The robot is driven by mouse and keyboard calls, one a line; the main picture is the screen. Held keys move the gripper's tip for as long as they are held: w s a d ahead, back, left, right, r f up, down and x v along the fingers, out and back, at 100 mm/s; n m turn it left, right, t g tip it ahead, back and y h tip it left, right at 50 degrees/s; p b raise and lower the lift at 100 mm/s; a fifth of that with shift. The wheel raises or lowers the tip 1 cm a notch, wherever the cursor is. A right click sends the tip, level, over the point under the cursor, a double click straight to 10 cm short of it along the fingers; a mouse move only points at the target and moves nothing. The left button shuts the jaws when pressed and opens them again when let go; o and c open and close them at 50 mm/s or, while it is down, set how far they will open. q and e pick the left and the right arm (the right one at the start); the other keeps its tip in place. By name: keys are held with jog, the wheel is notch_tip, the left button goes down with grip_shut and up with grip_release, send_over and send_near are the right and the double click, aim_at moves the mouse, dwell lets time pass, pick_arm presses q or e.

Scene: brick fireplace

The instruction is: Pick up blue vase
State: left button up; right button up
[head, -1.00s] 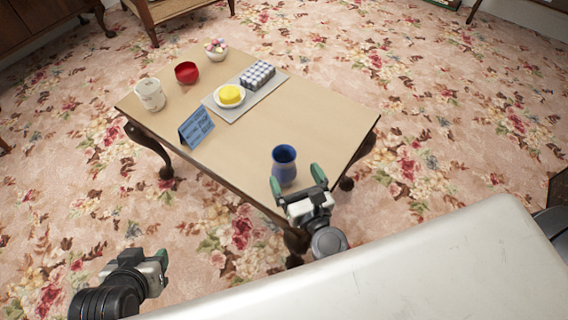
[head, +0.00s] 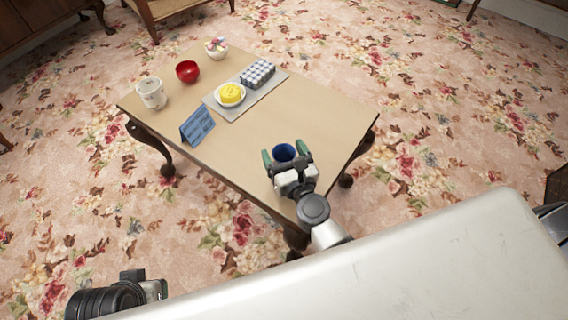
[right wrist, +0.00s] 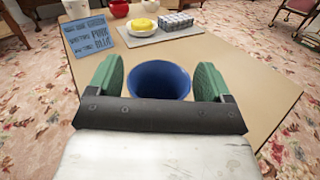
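The blue vase (head: 284,153) stands upright on the wooden table (head: 250,135) near its front right edge. My right gripper (head: 284,150) is open, with one green finger on each side of the vase. In the right wrist view the vase (right wrist: 160,80) sits between the two green fingers (right wrist: 160,84), with a small gap visible on each side. The vase's lower part is hidden behind the gripper body. My left gripper (head: 155,289) is low at the left, off the table, mostly cut off by my own body; its fingers are hidden.
A blue lettered card (head: 197,126) stands left of the vase. The table's right side is clear.

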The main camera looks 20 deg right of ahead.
jog(key=c, duration=1.1)
jog(key=shift+r, duration=0.1)
